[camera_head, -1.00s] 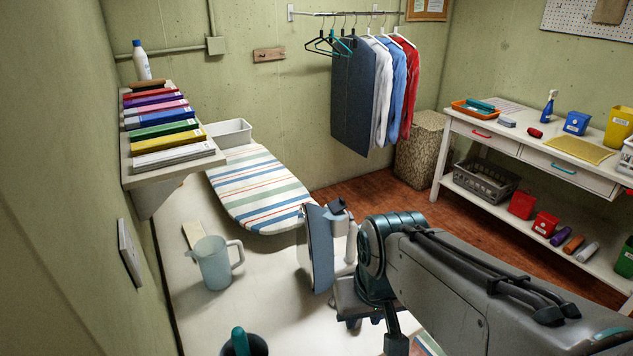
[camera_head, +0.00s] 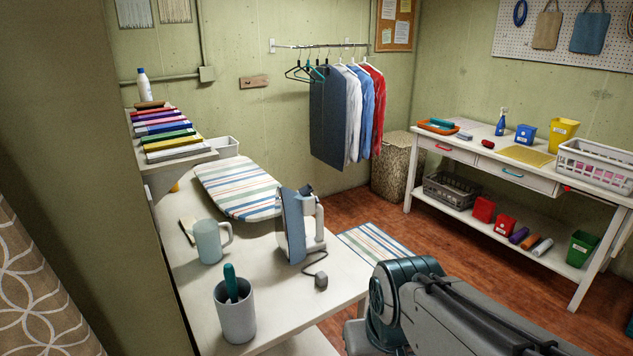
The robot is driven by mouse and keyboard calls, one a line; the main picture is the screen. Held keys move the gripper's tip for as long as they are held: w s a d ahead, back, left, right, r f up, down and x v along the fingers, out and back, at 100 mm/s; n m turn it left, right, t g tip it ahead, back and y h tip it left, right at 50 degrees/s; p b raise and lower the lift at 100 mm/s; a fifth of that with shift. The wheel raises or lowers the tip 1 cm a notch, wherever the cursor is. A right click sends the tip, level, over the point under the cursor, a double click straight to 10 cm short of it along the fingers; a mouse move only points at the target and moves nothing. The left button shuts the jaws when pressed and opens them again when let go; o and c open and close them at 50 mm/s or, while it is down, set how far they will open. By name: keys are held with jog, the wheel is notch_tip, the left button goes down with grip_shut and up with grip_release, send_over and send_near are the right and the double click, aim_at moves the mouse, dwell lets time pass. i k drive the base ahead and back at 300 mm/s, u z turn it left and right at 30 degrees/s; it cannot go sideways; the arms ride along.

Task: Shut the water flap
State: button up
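An iron (camera_head: 294,226) stands upright on its heel on the white table (camera_head: 262,322). Its blue-grey soleplate faces left and its pale body and handle face right. A small dark piece shows near its upper tip; I cannot tell whether this is the water flap or how far it stands open. My arm is at the bottom right, apart from the iron. My gripper's fingers do not show; they are hidden or out of frame.
A pale jug (camera_head: 211,242) and a grey cup (camera_head: 236,312) with a teal-handled tool stand left of the iron. A striped ironing board (camera_head: 238,188) lies behind it. A shelf of coloured stacks (camera_head: 181,153) overhangs the left side.

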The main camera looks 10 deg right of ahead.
aim_at(303, 191)
jog(key=z, duration=0.25)
jog(key=i, duration=1.1)
jog(key=u, duration=0.5)
